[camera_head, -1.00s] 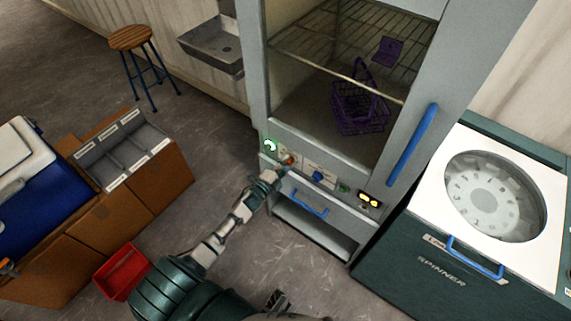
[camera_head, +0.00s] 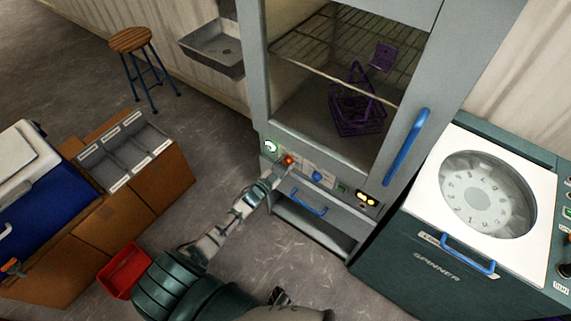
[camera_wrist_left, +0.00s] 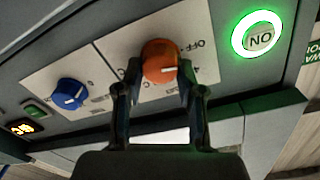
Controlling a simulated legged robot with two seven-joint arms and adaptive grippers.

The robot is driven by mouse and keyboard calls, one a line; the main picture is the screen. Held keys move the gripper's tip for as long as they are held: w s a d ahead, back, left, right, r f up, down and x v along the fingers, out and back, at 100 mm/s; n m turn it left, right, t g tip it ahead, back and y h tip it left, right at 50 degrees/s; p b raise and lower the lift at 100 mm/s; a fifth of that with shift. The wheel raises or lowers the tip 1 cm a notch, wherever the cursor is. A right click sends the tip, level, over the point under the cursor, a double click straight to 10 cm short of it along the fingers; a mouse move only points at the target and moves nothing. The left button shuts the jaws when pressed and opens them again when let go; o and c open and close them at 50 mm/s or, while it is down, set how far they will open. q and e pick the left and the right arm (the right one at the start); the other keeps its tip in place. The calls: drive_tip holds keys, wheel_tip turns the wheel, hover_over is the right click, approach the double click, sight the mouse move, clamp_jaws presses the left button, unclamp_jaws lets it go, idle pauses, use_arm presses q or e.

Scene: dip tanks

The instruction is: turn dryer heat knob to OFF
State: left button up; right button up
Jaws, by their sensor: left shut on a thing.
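The orange knob (camera_wrist_left: 159,60) sits on a white label plate on the dryer's front panel. In the head view it is the orange-red spot (camera_head: 289,160) below the dryer window. Its white mark points to the right in the wrist view, and the word OFF is printed on the plate above and right of it. My left gripper (camera_wrist_left: 162,82) is shut on the orange knob, one finger on each side. In the head view my left gripper (camera_head: 279,171) reaches the panel from below left. A dark part at the bottom of the head view may be my right gripper; its jaws are unclear.
A blue knob (camera_wrist_left: 68,93) and a lit green ON ring (camera_wrist_left: 257,36) flank the orange knob. The dryer's blue door handle (camera_head: 408,146) stands out at right. A blue drawer handle (camera_head: 308,202) lies below the panel. The spinner (camera_head: 455,245) stands to the right.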

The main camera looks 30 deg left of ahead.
use_arm(q)
drive_tip(key=shift+s+a+f+n, duration=0.1)
drive_tip(key=shift+a+f+n, duration=0.15)
drive_tip(key=shift+n, duration=0.65)
drive_tip(key=shift+d+f, duration=0.1)
drive_tip(key=shift+f, duration=0.1)
drive_tip(key=o, duration=1.1)
drive_tip(key=shift+c, duration=0.2)
drive_tip(key=shift+o, duration=0.4)
drive_tip(key=s+a, duration=0.1)
drive_tip(key=s, duration=1)
drive_tip(key=shift+s+a, duration=0.35)
